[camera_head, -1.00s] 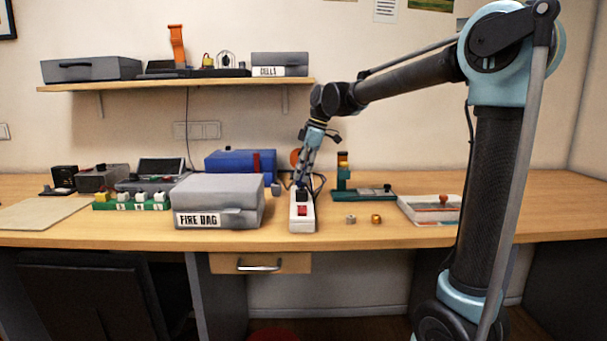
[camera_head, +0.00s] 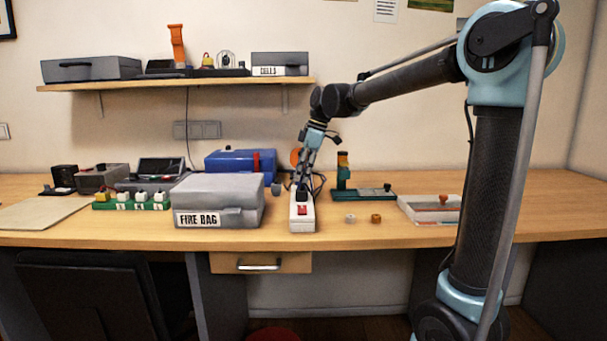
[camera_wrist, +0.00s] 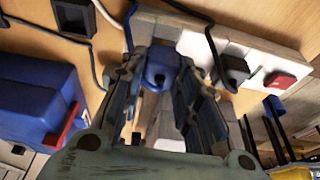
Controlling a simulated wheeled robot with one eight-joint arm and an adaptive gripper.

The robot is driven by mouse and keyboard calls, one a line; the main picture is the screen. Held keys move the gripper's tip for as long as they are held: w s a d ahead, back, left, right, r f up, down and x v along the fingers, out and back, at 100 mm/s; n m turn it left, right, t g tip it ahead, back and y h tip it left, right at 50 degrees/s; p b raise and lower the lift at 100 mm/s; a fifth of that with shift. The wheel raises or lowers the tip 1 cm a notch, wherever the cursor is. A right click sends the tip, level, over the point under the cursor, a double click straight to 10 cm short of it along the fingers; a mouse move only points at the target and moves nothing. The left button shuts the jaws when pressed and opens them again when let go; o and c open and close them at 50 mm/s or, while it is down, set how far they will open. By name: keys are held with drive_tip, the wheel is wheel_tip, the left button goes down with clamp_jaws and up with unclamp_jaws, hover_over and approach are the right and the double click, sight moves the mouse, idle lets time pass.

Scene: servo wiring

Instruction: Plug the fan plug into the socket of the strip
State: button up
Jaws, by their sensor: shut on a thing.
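The white power strip (camera_head: 302,225) lies on the desk, right of the FIRE BAG box. In the wrist view the strip (camera_wrist: 205,45) runs diagonally across the top. My gripper (camera_head: 300,182) is low over its far part. In the wrist view my gripper (camera_wrist: 160,75) is shut on a blue plug (camera_wrist: 161,62), likely the fan plug, against or just over the strip's far end. The socket under it is hidden, so I cannot tell how deep it sits. A black plug (camera_wrist: 234,69) stands in the strip between the blue plug and the red switch (camera_wrist: 279,81).
The grey FIRE BAG box (camera_head: 218,200) stands close left of the strip. A blue toolbox (camera_head: 240,163) is behind it and fills the left of the wrist view (camera_wrist: 35,100). Dark cables loop by the strip.

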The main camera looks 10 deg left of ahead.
drive_tip(key=shift+f, duration=0.9)
drive_tip(key=o, duration=1.1)
drive_tip(key=shift+o, duration=0.2)
drive_tip(key=v, duration=1.1)
drive_tip(key=shift+d+r, duration=0.2)
drive_tip(key=shift+r, duration=0.2)
